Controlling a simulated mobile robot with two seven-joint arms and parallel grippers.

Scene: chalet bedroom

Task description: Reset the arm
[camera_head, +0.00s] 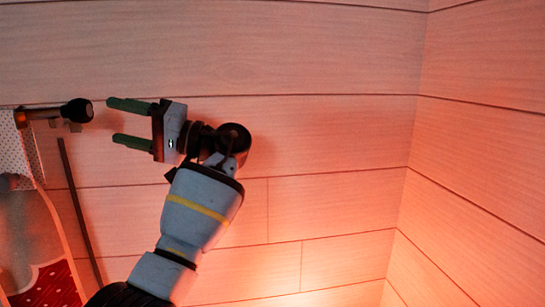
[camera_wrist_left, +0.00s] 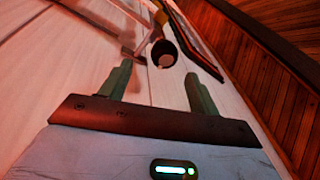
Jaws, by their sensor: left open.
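My left gripper (camera_head: 130,124) is raised in front of the plank wall in the head view, with its two green fingers pointing left. The fingers are apart and nothing is between them. In the left wrist view the same gripper (camera_wrist_left: 162,84) shows open, with the green fingers at either side. A dark round knob (camera_head: 77,110) on a rod end is just left of the upper fingertip, apart from it in the head view. A dark round end (camera_wrist_left: 164,53) shows beyond the fingers in the wrist view. My right gripper is in neither view.
A light wooden plank wall (camera_head: 330,130) fills the back and meets another wall (camera_head: 480,140) at a corner on the right. White dotted fabric (camera_head: 12,150) and a red dotted item (camera_head: 45,285) are at the left edge. A thin dark rod (camera_head: 78,205) leans nearby.

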